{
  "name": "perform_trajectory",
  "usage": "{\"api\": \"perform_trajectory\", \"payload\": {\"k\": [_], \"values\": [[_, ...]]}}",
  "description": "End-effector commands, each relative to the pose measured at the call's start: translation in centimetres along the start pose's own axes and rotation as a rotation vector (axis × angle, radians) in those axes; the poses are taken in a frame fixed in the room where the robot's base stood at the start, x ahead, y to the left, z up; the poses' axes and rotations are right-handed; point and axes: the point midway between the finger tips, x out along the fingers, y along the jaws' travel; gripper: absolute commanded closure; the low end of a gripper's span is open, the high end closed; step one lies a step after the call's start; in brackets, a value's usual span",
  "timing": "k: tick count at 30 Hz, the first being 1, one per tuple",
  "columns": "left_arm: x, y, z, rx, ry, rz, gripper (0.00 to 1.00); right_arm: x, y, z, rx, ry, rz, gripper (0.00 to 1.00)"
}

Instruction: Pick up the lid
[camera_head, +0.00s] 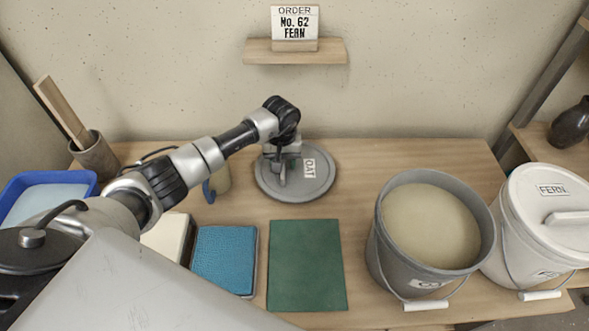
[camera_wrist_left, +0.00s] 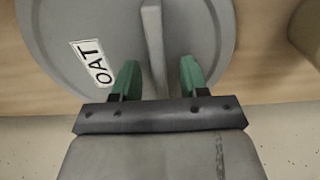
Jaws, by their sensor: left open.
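A round grey lid (camera_head: 318,188) labelled OAT lies flat on the table near the wall in the head view. My left gripper (camera_head: 283,174) is over its left part, pointing down. In the left wrist view the lid (camera_wrist_left: 75,25) fills the upper part, with a straight raised handle (camera_wrist_left: 154,45) across it. The two green fingertips of my left gripper (camera_wrist_left: 158,78) are open, one on each side of the handle with gaps visible. I cannot tell how far down the fingers reach. My right gripper is not in view.
An open grey bucket (camera_head: 385,247) of pale glaze stands right of a green mat (camera_head: 306,265). A white bucket with a FERN lid (camera_head: 535,190) is at the far right. A blue tray (camera_head: 75,178), a blue textured pad (camera_head: 224,260) and a mug (camera_head: 219,181) are left.

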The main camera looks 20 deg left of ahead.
Motion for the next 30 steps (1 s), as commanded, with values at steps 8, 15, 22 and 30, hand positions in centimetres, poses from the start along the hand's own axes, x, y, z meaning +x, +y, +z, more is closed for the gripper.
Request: {"api": "perform_trajectory", "payload": {"k": [8, 15, 22, 30], "values": [[0.20, 0.01, -0.02, 0.000, 0.001, 0.000, 0.56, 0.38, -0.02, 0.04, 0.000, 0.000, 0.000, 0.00], [0.39, 0.02, -0.02, 0.000, 0.000, 0.001, 0.56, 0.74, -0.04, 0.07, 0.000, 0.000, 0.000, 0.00], [0.48, 0.00, 0.00, 0.000, 0.000, 0.000, 0.56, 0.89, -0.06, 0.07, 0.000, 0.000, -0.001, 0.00], [0.46, -0.01, 0.01, 0.000, 0.000, 0.000, 0.70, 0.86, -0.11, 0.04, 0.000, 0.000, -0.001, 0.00]]}}
